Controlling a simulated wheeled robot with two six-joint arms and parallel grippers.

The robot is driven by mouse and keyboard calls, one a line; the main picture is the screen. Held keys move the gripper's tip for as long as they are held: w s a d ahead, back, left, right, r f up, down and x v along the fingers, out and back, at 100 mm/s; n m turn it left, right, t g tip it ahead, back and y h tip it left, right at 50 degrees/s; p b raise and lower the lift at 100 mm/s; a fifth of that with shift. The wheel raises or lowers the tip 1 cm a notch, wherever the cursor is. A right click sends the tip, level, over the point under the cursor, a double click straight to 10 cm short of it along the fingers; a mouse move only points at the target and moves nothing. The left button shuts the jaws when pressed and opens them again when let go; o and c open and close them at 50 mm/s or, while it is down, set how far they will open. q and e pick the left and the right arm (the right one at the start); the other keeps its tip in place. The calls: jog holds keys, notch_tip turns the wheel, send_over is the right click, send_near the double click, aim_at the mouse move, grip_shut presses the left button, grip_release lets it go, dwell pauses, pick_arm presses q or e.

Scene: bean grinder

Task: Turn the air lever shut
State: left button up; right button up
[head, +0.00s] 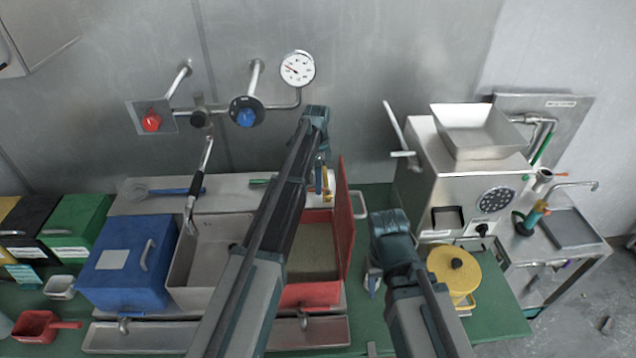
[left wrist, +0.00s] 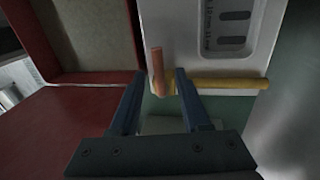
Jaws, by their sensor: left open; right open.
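A short orange-brown lever (left wrist: 159,72) stands on a yellow pipe (left wrist: 225,84) in the left wrist view. The pipe runs right along the edge of a white panel (left wrist: 190,20). My left gripper (left wrist: 159,76) is open, with its fingertips on either side of the lever; I cannot tell whether they touch it. In the head view the yellow fitting (head: 327,184) shows just beside my left gripper, partly hidden by it. My right gripper (head: 373,282) is open and empty above the green bench, left of the yellow lidded pot (head: 455,272).
A red box with its lid (head: 346,205) standing open lies beside my left gripper. A blue box (head: 125,262) stands further left. A steel machine with a hopper (head: 480,130) stands right.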

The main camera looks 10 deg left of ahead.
notch_tip(320, 180, up, 7)
jog(key=p, duration=0.7)
dwell(0.3)
